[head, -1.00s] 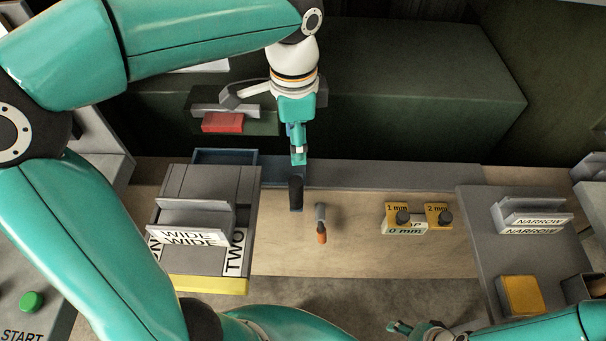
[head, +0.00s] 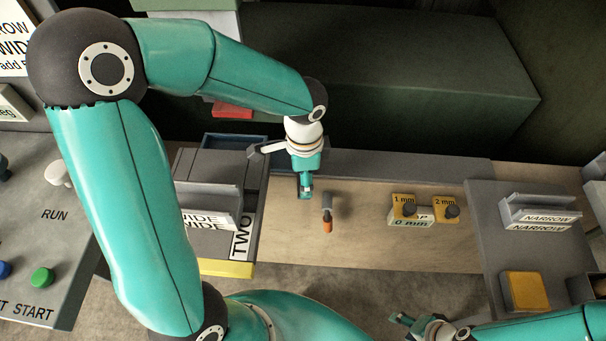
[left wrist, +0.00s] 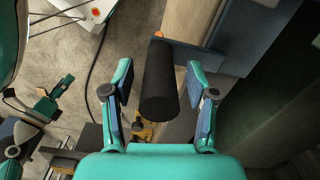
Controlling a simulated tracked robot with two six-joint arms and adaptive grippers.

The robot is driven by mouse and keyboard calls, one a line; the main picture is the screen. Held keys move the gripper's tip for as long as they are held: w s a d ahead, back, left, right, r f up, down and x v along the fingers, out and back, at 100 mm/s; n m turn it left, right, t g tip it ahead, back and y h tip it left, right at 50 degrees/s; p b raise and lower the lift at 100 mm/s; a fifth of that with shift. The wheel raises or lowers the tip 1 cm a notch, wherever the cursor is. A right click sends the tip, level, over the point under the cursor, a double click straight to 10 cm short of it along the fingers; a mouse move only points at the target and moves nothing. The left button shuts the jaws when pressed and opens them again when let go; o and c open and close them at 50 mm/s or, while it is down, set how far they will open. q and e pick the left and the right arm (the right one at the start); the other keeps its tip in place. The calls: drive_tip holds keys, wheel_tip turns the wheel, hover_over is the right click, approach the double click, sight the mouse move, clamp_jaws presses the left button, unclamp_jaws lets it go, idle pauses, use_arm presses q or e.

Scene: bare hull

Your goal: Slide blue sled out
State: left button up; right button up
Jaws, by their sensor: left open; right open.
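The blue sled (head: 235,141) shows in the head view as a blue edge at the back of the grey block, partly behind my left arm. In the left wrist view the blue sled (left wrist: 232,62) is a flat blue piece with a black round handle (left wrist: 160,85). My left gripper (head: 305,192) is open, with its fingers on either side of the black handle (left wrist: 160,85) and gaps visible. In the head view the gripper hides the handle. My right gripper (head: 401,322) is open and empty at the bottom, far from the sled.
An orange-tipped peg (head: 327,222) stands just right of my left gripper. Yellow gap tags (head: 404,206) sit farther right. The WIDE block (head: 208,205) is to the left, the NARROW block (head: 538,212) to the right. A dark green box (head: 400,90) fills the back.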

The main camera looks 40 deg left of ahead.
use_arm(q)
drive_tip(key=shift+f, duration=0.2)
drive_tip(key=shift+c, duration=0.2)
drive_tip(key=shift+s, duration=0.1)
clamp_jaws()
